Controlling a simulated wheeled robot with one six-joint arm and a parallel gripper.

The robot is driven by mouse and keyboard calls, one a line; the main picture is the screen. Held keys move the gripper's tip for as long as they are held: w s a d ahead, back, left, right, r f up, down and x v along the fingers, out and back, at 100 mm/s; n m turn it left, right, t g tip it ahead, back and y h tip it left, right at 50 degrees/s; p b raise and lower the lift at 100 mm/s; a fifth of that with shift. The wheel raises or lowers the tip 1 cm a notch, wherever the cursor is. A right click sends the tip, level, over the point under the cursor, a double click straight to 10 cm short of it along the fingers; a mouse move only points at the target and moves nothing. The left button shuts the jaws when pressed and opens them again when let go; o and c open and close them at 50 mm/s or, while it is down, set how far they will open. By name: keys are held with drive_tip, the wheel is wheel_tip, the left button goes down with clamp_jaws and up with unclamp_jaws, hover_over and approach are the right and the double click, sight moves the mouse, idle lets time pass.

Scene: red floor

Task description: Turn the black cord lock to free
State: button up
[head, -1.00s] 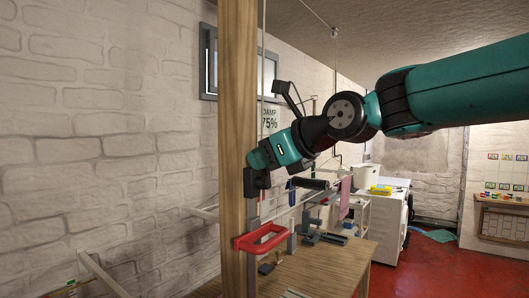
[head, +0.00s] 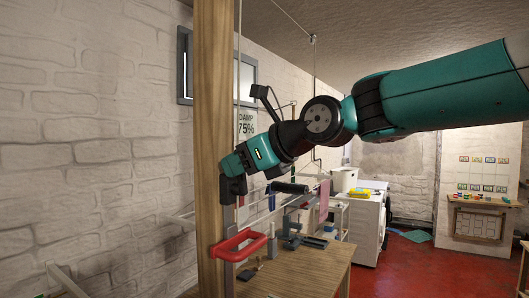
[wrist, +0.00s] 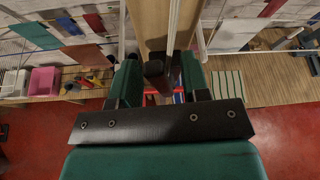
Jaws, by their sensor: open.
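My gripper (head: 235,182) is at the right edge of the wooden post (head: 212,120), at the height of its lower half in the head view. In the wrist view my gripper (wrist: 159,84) is open, with a finger on each side of a dark block on the post, which looks like the black cord lock (wrist: 155,72). I cannot tell whether the fingers touch it. A pale cord (wrist: 173,30) runs along the post just right of the lock. In the head view my gripper hides the lock, so its turn is unclear.
A wooden bench (head: 315,272) with tools stands beyond. A pink cloth (head: 324,200) hangs behind.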

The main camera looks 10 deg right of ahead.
drive_tip(key=b+v, duration=0.2)
drive_tip(key=v, duration=1.5)
drive_tip(key=shift+b, duration=0.4)
drive_tip(key=s+a+f+n+g+h+b, duration=0.1)
drive_tip(key=s+f+n+g+b, duration=0.15)
drive_tip(key=f+n, duration=0.65)
drive_tip(key=s+a+f+n+g+h+b, duration=0.1)
drive_tip(key=s+f+n+g+b, duration=0.25)
drive_tip(key=f, duration=0.95)
drive_tip(key=s+d+f+n+g+h+b, duration=0.1)
drive_tip(key=s+f+n+h+b, duration=0.1)
drive_tip(key=s+f+n, duration=0.4)
drive_tip(key=s+d+f+n+g+h+b, duration=0.2)
drive_tip(key=s+f+n, duration=0.4)
drive_tip(key=f+n, duration=0.7)
wheel_tip(320, 180, down, 2)
drive_tip(key=shift+f+b, duration=0.1)
drive_tip(key=shift+b, duration=0.8)
